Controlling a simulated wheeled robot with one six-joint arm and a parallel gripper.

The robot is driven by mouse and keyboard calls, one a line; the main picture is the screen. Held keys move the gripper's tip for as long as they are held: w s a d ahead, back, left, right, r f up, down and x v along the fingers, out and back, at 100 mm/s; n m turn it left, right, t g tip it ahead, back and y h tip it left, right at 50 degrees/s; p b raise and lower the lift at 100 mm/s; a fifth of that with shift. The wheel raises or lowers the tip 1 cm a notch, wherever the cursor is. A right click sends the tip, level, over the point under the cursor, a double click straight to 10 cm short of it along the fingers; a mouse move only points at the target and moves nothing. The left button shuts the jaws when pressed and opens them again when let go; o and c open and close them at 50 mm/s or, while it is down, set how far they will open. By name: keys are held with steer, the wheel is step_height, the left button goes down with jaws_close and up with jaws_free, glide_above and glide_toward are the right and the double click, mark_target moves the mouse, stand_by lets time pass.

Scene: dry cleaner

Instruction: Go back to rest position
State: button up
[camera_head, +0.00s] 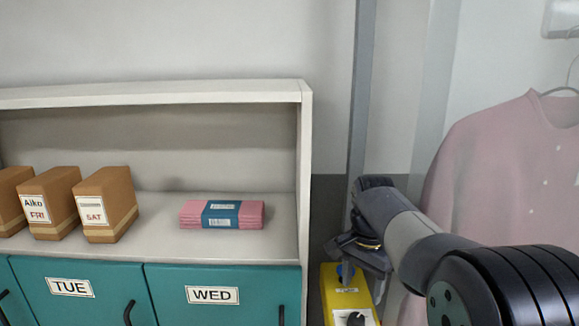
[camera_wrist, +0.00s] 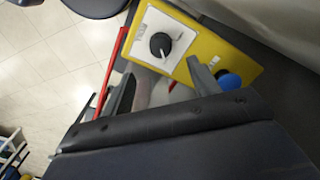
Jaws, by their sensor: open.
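My gripper (camera_wrist: 155,92) is open and empty in the wrist view, its two dark fingers apart. It hangs over a yellow control box (camera_wrist: 184,45) that has a white panel, a black dial (camera_wrist: 160,45) and a blue knob (camera_wrist: 230,82). The right finger is close to the blue knob; I cannot tell whether it touches. In the head view my arm reaches in from the lower right, and its end is just above the yellow box (camera_head: 335,300). The fingertips are hard to make out there.
A white shelf (camera_head: 305,150) at left holds brown paper bags (camera_head: 108,205) and a folded pink bundle with a blue band (camera_head: 222,214). Teal doors (camera_head: 212,275) are below. A pink shirt (camera_head: 495,165) hangs at right behind my arm. A grey post (camera_head: 360,90) stands behind the box.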

mark_target(357, 317)
step_height(357, 317, down, 9)
steer(key=shift+r+p, duration=0.1)
steer(key=shift+p, duration=0.25)
steer(key=shift+w+f+n, duration=0.1)
steer(key=shift+f+n, duration=0.15)
steer(key=shift+n, duration=0.05)
steer(key=n, duration=0.4)
steer(key=shift+n+b, duration=0.3)
steer(key=shift+b, duration=0.1)
steer(key=n, duration=0.3)
steer(key=shift+n+b, duration=0.3)
steer(key=shift+n, duration=0.1)
steer(key=n+b, duration=0.1)
steer(key=n, duration=0.3)
steer(key=shift+n, duration=0.3)
steer(key=n+b, duration=0.1)
steer(key=n, duration=0.3)
steer(key=shift+r+n, duration=0.3)
steer(key=shift+r, duration=0.85)
